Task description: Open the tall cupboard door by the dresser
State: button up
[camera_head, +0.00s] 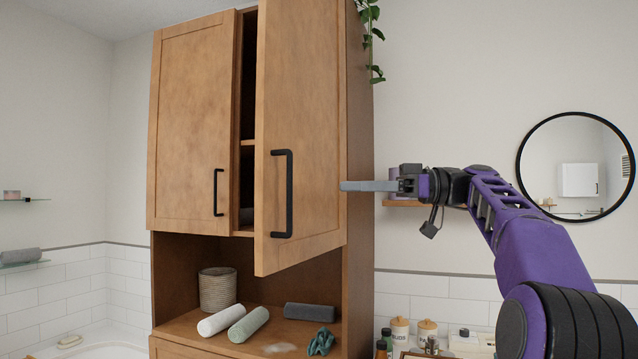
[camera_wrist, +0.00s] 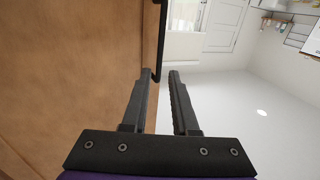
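A tall wooden cupboard (camera_head: 358,150) has two upper doors. The left door (camera_head: 190,120) looks shut or nearly so. The right door (camera_head: 310,130) stands partly open, its left edge swung outward, with a dark gap behind it. Its black bar handle (camera_head: 283,193) is near that left edge; a black bar also shows ahead of my fingers in the wrist view (camera_wrist: 162,35). My gripper (camera_head: 345,186) is to the right of the handle, pointing left. In the wrist view its fingers (camera_wrist: 161,75) are apart with nothing gripped, close beside the wooden door surface (camera_wrist: 75,70).
Below the doors, an open shelf (camera_head: 185,330) holds rolled towels (camera_head: 250,324), a woven basket (camera_head: 217,289) and a teal cloth (camera_head: 321,342). Jars (camera_head: 400,328) stand on a counter at lower right. A round mirror (camera_head: 575,168) and a trailing plant (camera_head: 374,40) are nearby.

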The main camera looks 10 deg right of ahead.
jog(key=p+v, duration=0.1)
jog(key=v, duration=0.4)
jog(key=shift+s+d, duration=0.1)
jog(key=shift+d, duration=0.2)
